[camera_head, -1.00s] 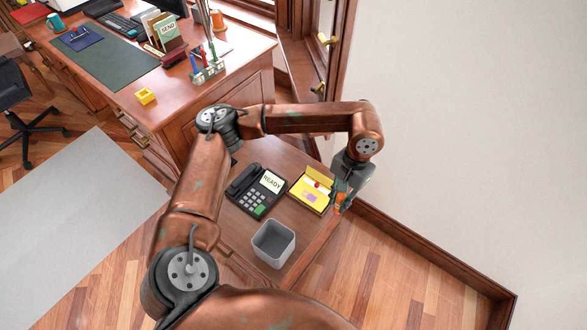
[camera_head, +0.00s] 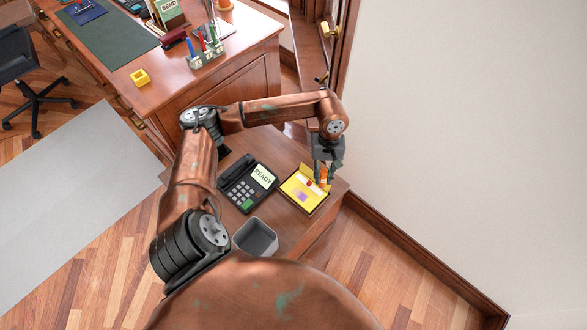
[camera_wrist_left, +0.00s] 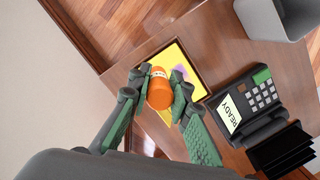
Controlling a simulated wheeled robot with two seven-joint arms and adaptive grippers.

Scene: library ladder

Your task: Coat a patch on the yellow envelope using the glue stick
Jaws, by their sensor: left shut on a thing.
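The yellow envelope (camera_head: 291,188) lies in a dark-rimmed tray on the small wooden side table. A purple patch (camera_head: 302,196) and a small red spot (camera_head: 309,183) show on it. My left gripper (camera_head: 325,177) is at the envelope's right side and points down. In the left wrist view its fingers (camera_wrist_left: 157,96) are shut on the orange glue stick (camera_wrist_left: 160,88), with the envelope (camera_wrist_left: 174,56) behind it and the purple patch (camera_wrist_left: 181,72) partly showing. I cannot tell whether the glue stick's lower end touches the envelope. My right gripper is not in view.
A dark phone (camera_head: 245,186) reading READY stands left of the envelope. A grey bin (camera_head: 255,238) stands near the table's front. The large desk (camera_head: 150,60) is at the back left, with pens in a holder (camera_head: 206,55). A wall closes the right side.

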